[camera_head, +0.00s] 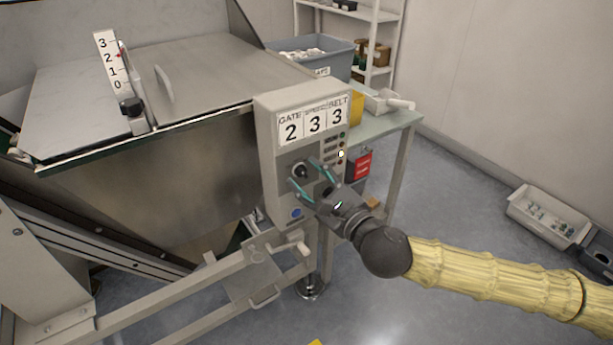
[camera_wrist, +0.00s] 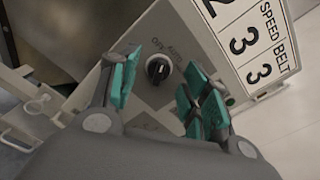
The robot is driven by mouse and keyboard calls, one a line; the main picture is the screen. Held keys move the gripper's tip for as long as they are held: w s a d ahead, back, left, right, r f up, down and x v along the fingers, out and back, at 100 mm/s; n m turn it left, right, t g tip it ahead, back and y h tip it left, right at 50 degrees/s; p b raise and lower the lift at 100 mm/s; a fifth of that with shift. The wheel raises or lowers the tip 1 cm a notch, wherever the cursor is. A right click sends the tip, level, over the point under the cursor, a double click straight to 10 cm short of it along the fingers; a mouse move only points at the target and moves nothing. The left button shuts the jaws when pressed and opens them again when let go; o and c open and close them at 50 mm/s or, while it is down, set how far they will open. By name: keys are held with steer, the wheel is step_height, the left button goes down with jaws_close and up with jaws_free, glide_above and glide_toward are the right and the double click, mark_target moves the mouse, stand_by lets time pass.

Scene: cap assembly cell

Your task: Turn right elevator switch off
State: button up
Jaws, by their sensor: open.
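A black rotary switch (camera_head: 300,171) sits on the front of a grey control box (camera_head: 266,150) labelled GATE, SPEED and BELT with the numbers 2, 3, 3. I cannot tell how far the fingertips are from the panel.
A blue button (camera_head: 296,213) sits low on the box, and small indicators (camera_head: 342,145) line its right side. A metal hopper (camera_head: 190,165) stands left, a rail (camera_head: 170,290) runs below, and a green table (camera_head: 395,124) is behind.

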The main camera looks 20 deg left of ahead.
steer(key=shift+x, duration=0.85)
steer(key=c, duration=1)
steer(key=shift+n, duration=1.4)
steer(key=o, duration=1)
